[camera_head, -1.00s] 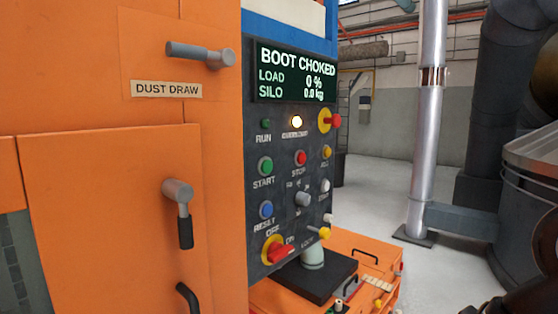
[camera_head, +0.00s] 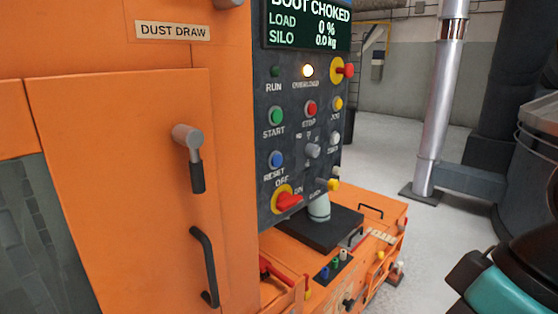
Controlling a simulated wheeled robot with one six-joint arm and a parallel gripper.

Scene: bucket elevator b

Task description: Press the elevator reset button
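The blue reset button (camera_head: 276,160) is on the dark control panel (camera_head: 292,135), above the label RESET and below the green START button (camera_head: 276,116). It is in plain sight with nothing touching it. The display (camera_head: 308,24) at the panel's top reads BOOT CHOKED, load 0 %, silo 0.0 kg. The overload lamp (camera_head: 308,71) glows. A dark and teal part of my arm shows at the lower right, well apart from the panel. My gripper's fingers do not show.
A red rotary switch (camera_head: 288,201) and a yellow-red knob (camera_head: 343,71) stick out from the panel. An orange cabinet door with a lever handle (camera_head: 190,150) and a black pull handle (camera_head: 205,267) is at left. An orange machine base (camera_head: 385,225) juts out below. Open floor lies behind.

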